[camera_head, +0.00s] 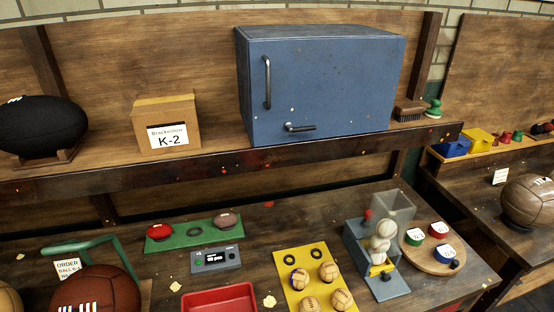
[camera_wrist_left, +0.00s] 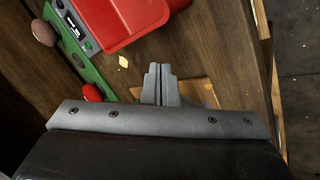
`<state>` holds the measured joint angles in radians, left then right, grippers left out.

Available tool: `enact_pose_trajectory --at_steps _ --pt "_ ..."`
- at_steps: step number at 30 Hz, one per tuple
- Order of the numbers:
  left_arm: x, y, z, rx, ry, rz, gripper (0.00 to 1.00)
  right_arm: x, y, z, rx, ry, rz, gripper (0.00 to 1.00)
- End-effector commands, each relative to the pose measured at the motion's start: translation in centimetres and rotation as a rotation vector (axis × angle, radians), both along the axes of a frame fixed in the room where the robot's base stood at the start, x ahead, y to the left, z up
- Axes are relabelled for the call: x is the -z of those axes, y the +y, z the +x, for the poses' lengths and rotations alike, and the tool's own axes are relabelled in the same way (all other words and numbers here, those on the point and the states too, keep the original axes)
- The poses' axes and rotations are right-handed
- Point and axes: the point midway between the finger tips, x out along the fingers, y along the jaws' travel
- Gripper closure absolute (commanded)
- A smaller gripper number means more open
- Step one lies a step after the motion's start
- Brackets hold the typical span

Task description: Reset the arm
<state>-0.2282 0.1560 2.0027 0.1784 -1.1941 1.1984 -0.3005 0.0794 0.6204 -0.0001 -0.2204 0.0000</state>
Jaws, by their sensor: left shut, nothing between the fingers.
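My left gripper (camera_wrist_left: 160,84) shows in the left wrist view, its two grey fingers together with nothing between them. It hangs over the wooden bench, near the lower edge of the red tray (camera_wrist_left: 118,22) and apart from it as far as I can tell. Neither of my arms shows in the head view, and my right gripper is in no view. The same red tray (camera_head: 219,300) is at the bottom of the head view.
A blue cabinet (camera_head: 320,85) with dark handles stands on the upper shelf, beside a cardboard box (camera_head: 166,122) marked K-2 and a black ball (camera_head: 42,126). Below are a green strip (camera_head: 195,236), a yellow board (camera_head: 290,266), a blue device (camera_head: 372,262) and a brown ball (camera_head: 95,290).

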Motion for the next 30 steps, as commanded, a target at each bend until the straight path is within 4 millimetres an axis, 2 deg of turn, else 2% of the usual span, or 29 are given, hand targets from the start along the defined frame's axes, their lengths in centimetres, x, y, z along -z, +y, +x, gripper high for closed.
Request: enact_pose_trajectory --at_steps 1,3,9,15,23,30 --pt "-0.3 0.1 -1.7 0.076 0.020 0.064 1.00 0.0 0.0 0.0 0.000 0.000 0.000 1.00" --pt "-0.8 0.4 -3.8 0.192 0.052 0.158 1.00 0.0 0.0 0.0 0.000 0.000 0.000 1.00" --pt "-2.6 1.1 -9.5 0.518 0.147 0.394 1.00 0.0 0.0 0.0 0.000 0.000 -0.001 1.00" --pt "-4.2 1.6 -13.5 0.755 0.225 0.539 1.00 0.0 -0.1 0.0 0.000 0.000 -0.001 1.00" --pt "-6.1 2.0 -17.3 0.985 0.304 0.656 1.00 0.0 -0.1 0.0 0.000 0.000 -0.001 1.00" --pt "0.5 2.5 -16.0 0.997 0.322 0.640 1.00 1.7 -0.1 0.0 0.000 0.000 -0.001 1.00"
